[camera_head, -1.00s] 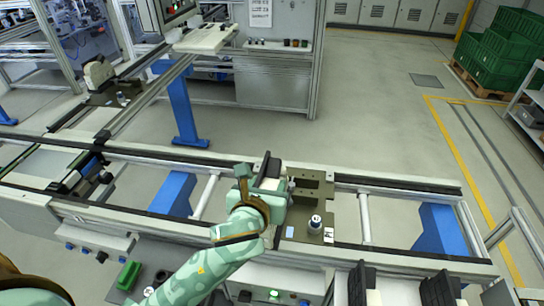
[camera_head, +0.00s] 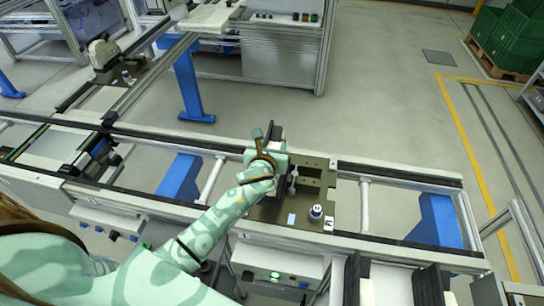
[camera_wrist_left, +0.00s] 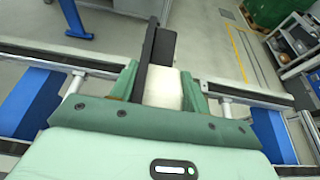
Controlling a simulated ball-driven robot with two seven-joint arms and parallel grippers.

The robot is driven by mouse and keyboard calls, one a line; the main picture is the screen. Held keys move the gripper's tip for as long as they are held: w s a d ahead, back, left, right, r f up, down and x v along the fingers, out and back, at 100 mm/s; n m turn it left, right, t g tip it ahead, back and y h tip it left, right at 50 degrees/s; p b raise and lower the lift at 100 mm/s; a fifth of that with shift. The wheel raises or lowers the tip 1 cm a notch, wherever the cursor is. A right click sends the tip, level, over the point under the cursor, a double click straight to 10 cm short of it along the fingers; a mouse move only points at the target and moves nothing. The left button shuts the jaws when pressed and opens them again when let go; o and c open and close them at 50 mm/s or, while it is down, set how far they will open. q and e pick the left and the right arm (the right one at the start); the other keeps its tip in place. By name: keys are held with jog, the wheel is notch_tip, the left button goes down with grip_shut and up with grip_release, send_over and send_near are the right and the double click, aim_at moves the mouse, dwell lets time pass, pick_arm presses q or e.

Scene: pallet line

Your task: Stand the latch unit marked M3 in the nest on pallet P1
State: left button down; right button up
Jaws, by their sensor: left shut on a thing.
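My left gripper (camera_head: 266,162) is shut on a latch unit (camera_head: 275,134), of which a dark upright part shows in the head view. In the left wrist view, the latch unit (camera_wrist_left: 163,88) is a cream block with a long black bar, between my green fingers. Its mark cannot be read. The pallet (camera_head: 283,213) is a dark olive plate on the conveyor, with dark block-like fixtures (camera_head: 312,170) at its far right. My gripper is over the pallet's far left part, left of these fixtures. Whether the unit touches the pallet cannot be told. My right gripper is not in view.
A round part with a pale, dark-marked top (camera_head: 316,212) stands at the pallet's near right, beside a small white label (camera_head: 328,224). Conveyor rails (camera_head: 400,183) run left and right. Dark upright holders (camera_head: 428,285) stand at the near right. A control box with a green light (camera_head: 275,274) is below.

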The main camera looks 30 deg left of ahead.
pick_arm(q)
jog(key=shift+w+a+f, duration=0.1)
jog(key=shift+w+f, duration=0.05)
jog(key=shift+f, duration=0.1)
jog(key=shift+w+f+b, duration=0.15)
jog(key=shift+f+b, duration=0.3)
jog(key=shift+f, duration=1.35)
jog(key=c, duration=0.7)
grip_release()
jog(key=p+v, duration=0.1)
jog(key=v, duration=1.1)
